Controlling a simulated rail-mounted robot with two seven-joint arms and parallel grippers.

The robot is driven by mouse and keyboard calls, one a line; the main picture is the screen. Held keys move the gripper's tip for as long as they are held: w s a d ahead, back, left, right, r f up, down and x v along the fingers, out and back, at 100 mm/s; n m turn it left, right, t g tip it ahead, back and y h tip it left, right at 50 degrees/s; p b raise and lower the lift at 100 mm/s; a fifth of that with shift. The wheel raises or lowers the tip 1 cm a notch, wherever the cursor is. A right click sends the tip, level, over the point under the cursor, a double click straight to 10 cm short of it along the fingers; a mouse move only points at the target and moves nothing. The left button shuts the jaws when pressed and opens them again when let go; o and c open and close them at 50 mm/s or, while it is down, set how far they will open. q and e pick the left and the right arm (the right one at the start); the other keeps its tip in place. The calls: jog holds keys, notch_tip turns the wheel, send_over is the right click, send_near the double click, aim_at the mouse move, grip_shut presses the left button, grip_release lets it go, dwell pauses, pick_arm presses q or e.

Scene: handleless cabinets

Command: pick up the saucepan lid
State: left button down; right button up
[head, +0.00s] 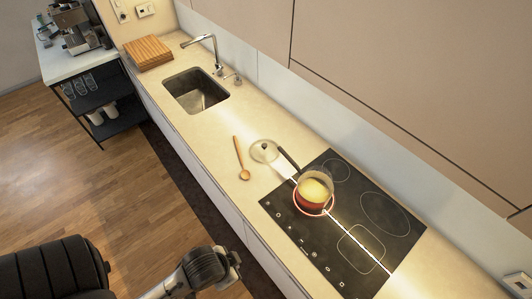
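The saucepan lid (264,151) lies on the counter beside the hob, to the upper left of the saucepan. The saucepan (315,190) stands on a red-glowing ring of the black hob (348,262), with something yellow inside. Its dark handle points to the upper left, towards the lid. Parts of my own arm show along the bottom edge, well away from the lid. Neither gripper can be made out in the head view.
A wooden spoon (241,160) lies on the counter (215,135) just left of the lid. The sink (196,92) with its tap (212,50) is farther back. A wooden board (148,52) lies beyond it. Wall cabinets (400,70) overhang the counter. A side table (75,65) stands at the far left.

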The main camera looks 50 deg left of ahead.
dwell(0.4)
jog(key=o, duration=0.4)
jog(key=shift+a, duration=0.15)
